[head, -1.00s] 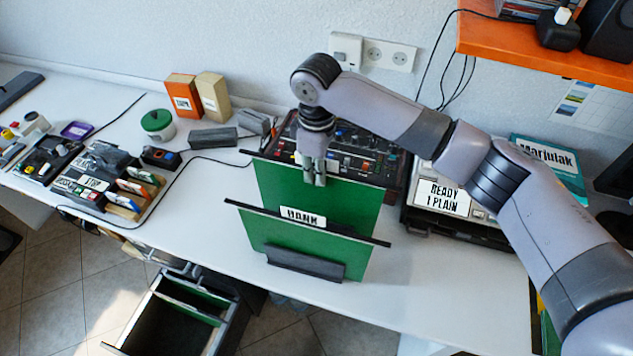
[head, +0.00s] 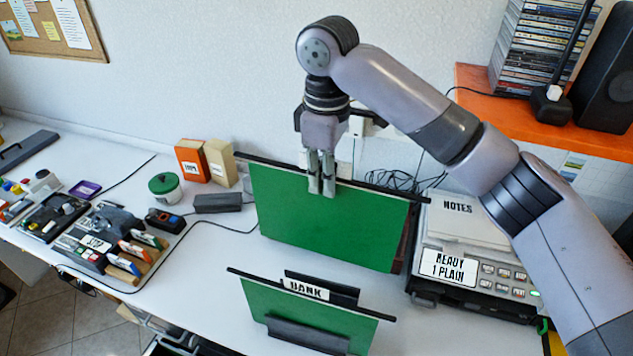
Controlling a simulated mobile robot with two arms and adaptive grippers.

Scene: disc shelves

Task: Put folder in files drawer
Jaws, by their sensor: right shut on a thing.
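My right gripper (head: 321,190) points down and is shut on the top edge of a green hanging folder (head: 325,228) with a dark top bar. This folder hangs upright above the desk, behind and apart from a second green folder (head: 262,298). The second folder, labelled with what looks like "BANK", stands in a dark holder (head: 308,335) near the desk's front. The open files drawer (head: 160,347) shows only a sliver at the bottom edge; its inside is mostly out of view. My left gripper is out of view.
A grey machine (head: 470,270) labelled "READY 1 PLAIN" stands right of the held folder. An orange shelf (head: 500,90) is upper right.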

